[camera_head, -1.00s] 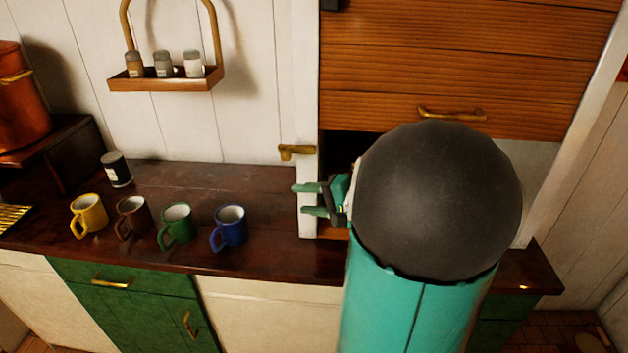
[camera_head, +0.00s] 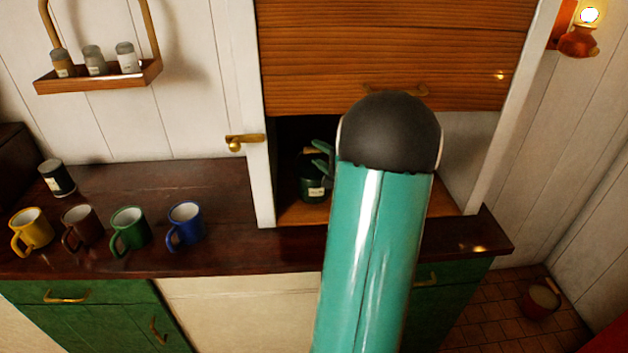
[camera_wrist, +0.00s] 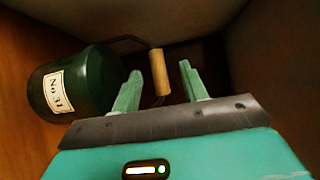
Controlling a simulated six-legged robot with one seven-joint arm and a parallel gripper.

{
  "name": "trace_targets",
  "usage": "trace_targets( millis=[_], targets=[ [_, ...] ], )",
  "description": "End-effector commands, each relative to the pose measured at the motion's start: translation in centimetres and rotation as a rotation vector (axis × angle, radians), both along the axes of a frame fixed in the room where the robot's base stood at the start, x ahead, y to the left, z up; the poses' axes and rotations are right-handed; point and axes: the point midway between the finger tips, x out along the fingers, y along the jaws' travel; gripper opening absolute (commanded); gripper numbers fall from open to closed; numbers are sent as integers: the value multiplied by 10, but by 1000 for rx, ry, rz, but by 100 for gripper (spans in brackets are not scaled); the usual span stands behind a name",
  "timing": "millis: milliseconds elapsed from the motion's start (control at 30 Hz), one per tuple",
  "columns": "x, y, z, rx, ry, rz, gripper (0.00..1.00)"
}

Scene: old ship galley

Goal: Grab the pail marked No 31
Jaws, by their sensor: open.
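The dark green pail (camera_head: 313,189) stands in the open cabinet, at its left side. In the wrist view the pail (camera_wrist: 98,80) shows its pale label (camera_wrist: 55,92) reading "No 31". Its dark wire handle has a wooden grip (camera_wrist: 159,73), which appears in the gap between my fingers; how deep it lies between them I cannot tell. My gripper (camera_wrist: 160,70) is open, with green fingers apart on either side of the grip. In the head view my gripper (camera_head: 323,157) is inside the cabinet opening, partly hidden by my arm.
The cabinet's slatted wooden shutter (camera_head: 390,55) is raised above the opening. A white post with a brass latch (camera_head: 243,141) borders its left. Yellow, brown, green and blue mugs (camera_head: 185,222) and a dark jar (camera_head: 57,178) stand on the counter (camera_head: 220,190) to the left.

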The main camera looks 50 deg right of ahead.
Motion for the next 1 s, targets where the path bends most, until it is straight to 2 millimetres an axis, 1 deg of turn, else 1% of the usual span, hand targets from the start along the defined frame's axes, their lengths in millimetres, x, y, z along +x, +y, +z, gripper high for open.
trace_targets(
  millis=[67,233,333,433,633,767,800,867,1000],
  targets=[
    [7,-3,-1,0,0,0,44],
    [31,-13,-2,1,0,1,44],
    [44,-15,-2,0,0,1,44],
    [49,-16,-2,0,0,-1,44],
    [49,-16,-2,0,1,-1,44],
    [49,-16,-2,0,1,0,18],
    [49,-16,-2,0,1,0,10],
    [49,-16,-2,0,1,0,0],
    [49,-16,-2,0,1,0,0]
  ],
)
